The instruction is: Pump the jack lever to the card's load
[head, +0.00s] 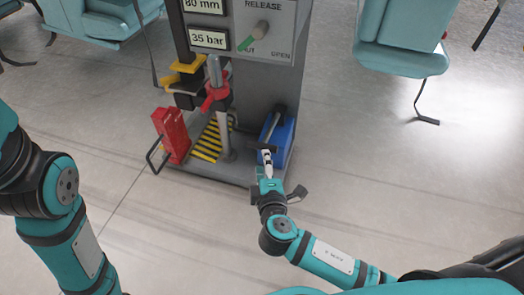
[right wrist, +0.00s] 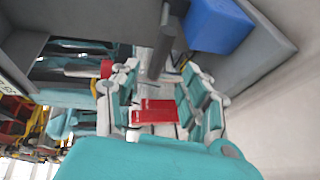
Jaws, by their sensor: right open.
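A grey bar (head: 271,128), which looks like the jack lever, rises in front of the blue box (head: 284,136) at the right of the machine's base. In the right wrist view a dark bar (right wrist: 161,48) ends just beyond my fingertips. My right gripper (head: 267,165) is close to the bar's lower end. In the right wrist view it is open (right wrist: 160,95), with a red part showing between the fingers and nothing gripped. Plates on the machine read 80 mm (head: 203,5) and 35 bar (head: 209,40). I cannot make out a load card. My left gripper is out of view.
The release knob (head: 261,30) sits on the grey panel. A red block (head: 171,134) stands at the base's left, and a red clamp (head: 216,94) sits on the upright post. Teal seats (head: 402,38) stand behind. The floor in front of the base is clear.

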